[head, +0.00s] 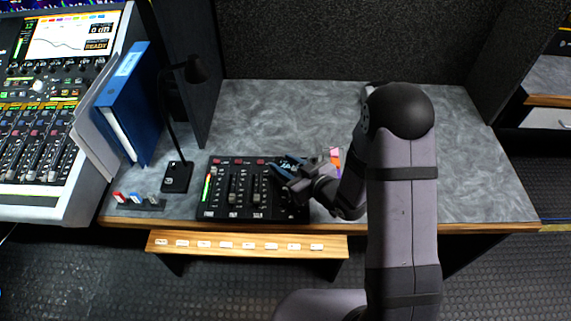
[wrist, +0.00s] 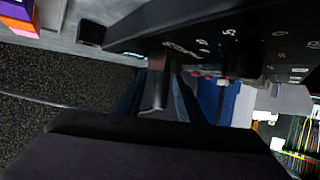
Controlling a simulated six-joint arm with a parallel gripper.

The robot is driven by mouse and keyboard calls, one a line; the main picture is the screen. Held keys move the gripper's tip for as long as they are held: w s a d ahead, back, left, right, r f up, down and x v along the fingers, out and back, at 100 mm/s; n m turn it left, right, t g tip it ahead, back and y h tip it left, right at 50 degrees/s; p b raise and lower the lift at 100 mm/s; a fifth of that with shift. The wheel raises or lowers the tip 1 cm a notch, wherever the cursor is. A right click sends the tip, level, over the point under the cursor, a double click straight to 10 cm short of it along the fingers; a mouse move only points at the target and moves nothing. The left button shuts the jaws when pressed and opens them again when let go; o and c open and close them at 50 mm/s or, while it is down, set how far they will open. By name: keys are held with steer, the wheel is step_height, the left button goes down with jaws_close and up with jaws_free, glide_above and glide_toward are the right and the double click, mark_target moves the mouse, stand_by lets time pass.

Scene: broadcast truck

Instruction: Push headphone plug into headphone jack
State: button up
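My gripper (head: 285,170) is over the right part of a small black fader panel (head: 233,188) in the head view. In the wrist view my gripper (wrist: 158,92) has two dark bluish fingers close on both sides of a narrow grey piece, which looks like the headphone plug (wrist: 157,92). A thin grey cable (wrist: 60,103) runs in from the left toward the fingers. The plug's far end meets or overlaps the panel's dark edge; I cannot tell if it is inside anything. The headphone jack is not clearly visible; my gripper covers that part of the panel.
A black gooseneck lamp (head: 177,176) and a blue binder (head: 130,105) stand left of the panel. A small switch strip (head: 139,202) lies at the front left. A colourful box (head: 334,156) is behind my arm. The grey tabletop (head: 270,115) behind the panel is clear.

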steer(key=v, duration=0.6)
steer(key=shift+w, duration=0.15)
steer(key=shift+p+v, duration=0.35)
steer(key=shift+v, duration=0.45)
